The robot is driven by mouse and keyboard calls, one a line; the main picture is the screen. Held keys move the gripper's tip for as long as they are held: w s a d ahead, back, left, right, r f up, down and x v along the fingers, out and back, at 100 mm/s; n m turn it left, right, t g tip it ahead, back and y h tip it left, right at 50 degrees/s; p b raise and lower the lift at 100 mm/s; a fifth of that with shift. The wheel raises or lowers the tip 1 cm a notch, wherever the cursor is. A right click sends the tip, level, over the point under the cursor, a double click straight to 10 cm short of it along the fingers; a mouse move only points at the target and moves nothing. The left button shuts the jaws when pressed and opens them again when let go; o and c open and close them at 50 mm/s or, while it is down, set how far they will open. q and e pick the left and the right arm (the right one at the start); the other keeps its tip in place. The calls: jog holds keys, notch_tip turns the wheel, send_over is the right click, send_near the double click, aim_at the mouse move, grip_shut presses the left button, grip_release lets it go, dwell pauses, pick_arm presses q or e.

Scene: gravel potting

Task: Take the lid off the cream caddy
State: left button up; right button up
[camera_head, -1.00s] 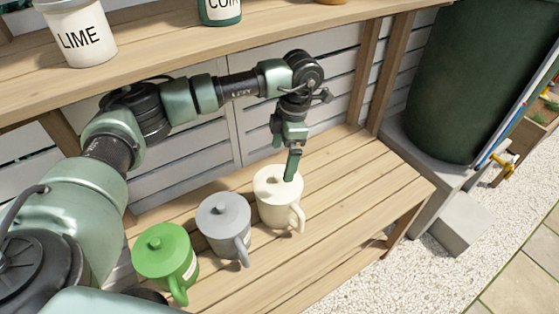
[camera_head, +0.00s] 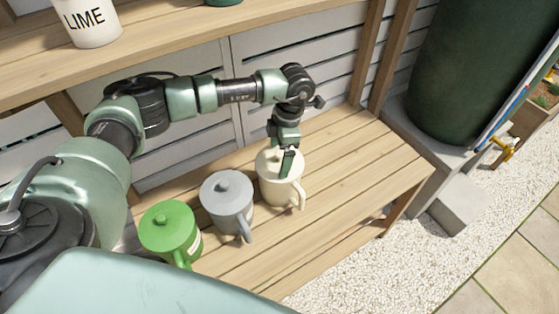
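The cream caddy (camera_head: 272,187) stands upright on the slatted wooden bench, with its handle towards the front right. Its lid (camera_head: 266,161) shows partly behind my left gripper, and the knob is hidden. My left gripper (camera_head: 286,163) points down over the lid, with a green finger in front of it. I cannot tell whether the fingers touch the lid or how far apart they are. My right gripper is not in view.
A grey lidded caddy (camera_head: 226,200) and a green lidded caddy (camera_head: 170,230) stand to the left. A LIME pot (camera_head: 90,25) is on the upper shelf (camera_head: 165,38). A dark green barrel (camera_head: 475,75) stands at the right. The bench's right part (camera_head: 355,165) is clear.

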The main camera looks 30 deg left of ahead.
pick_arm(q)
jog(key=shift+s+r, duration=0.1)
jog(key=c, duration=1.5)
grip_shut()
